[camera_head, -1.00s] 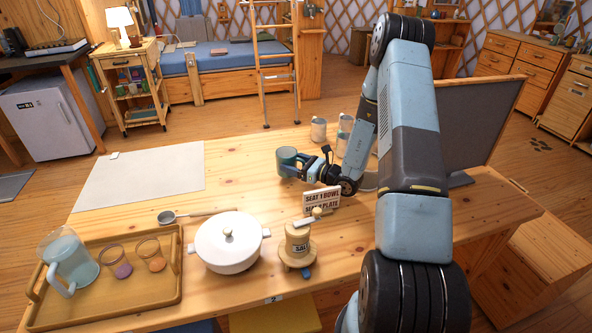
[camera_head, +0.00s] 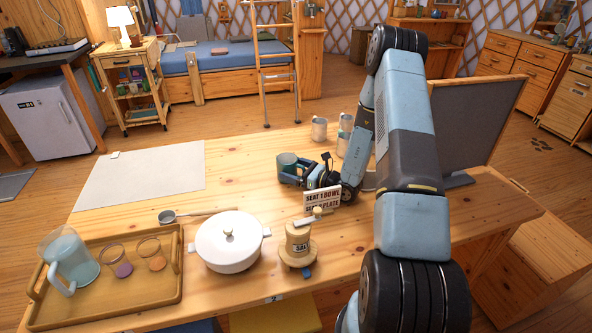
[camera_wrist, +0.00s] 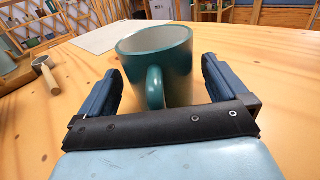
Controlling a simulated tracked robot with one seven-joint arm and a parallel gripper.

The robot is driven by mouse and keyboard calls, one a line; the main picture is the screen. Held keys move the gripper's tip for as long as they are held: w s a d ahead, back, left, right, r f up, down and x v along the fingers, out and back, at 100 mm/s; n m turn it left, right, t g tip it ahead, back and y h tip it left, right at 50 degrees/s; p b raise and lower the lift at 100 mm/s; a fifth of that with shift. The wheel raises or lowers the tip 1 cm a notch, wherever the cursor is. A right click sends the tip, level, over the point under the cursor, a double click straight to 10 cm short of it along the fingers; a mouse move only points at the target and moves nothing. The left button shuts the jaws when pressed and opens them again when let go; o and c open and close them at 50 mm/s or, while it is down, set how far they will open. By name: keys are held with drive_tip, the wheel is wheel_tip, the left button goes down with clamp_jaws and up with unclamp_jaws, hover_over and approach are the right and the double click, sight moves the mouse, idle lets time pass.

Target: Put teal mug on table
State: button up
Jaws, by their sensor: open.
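The teal mug (camera_head: 286,162) stands upright on the wooden table (camera_head: 240,180), near its middle. In the wrist view the mug (camera_wrist: 170,62) is between my gripper's fingers (camera_wrist: 160,85), with its handle facing my palm. There are visible gaps between the mug and both fingers. My gripper (camera_head: 290,176) is open and low over the table around the mug. Its fingers partly hide the mug's lower part in the head view.
A white pot (camera_head: 228,243), a salt grinder (camera_head: 297,245), a seat sign (camera_head: 321,199) and a ladle (camera_head: 195,214) are in front. A tray (camera_head: 110,315) holds a pitcher and glasses. Several mugs (camera_head: 320,129) stand behind my arm. A pale mat (camera_head: 140,178) lies left.

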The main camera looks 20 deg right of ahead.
drive_tip(key=shift+r, duration=0.1)
drive_tip(key=v, duration=0.7)
drive_tip(key=shift+d, duration=0.1)
drive_tip(key=shift+s+r, duration=0.15)
drive_tip(key=shift+r, duration=0.05)
drive_tip(key=s+a+r+n+g, duration=0.6)
drive_tip(key=s+r+n, duration=0.15)
drive_tip(key=r, duration=0.35)
drive_tip(key=s+a+r+n+g, duration=0.65)
drive_tip(key=r+n, duration=0.25)
drive_tip(key=r, duration=0.2)
drive_tip(key=s+d+r+n+t+h, duration=0.2)
drive_tip(key=s+d+r+n+h, duration=0.2)
drive_tip(key=s, duration=0.5)
drive_tip(key=s+d+r+n+t+h, duration=0.3)
drive_tip(key=s+r+n+h, duration=0.3)
drive_tip(key=r, duration=0.5)
drive_tip(key=s+d+h, duration=0.1)
drive_tip(key=s+h, duration=0.1)
drive_tip(key=s, duration=0.1)
drive_tip(key=shift+s+r+h, duration=0.3)
drive_tip(key=shift+r+h, duration=0.05)
drive_tip(key=shift+h, duration=0.05)
drive_tip(key=shift+a+n, duration=0.1)
drive_tip(key=shift+n, duration=0.15)
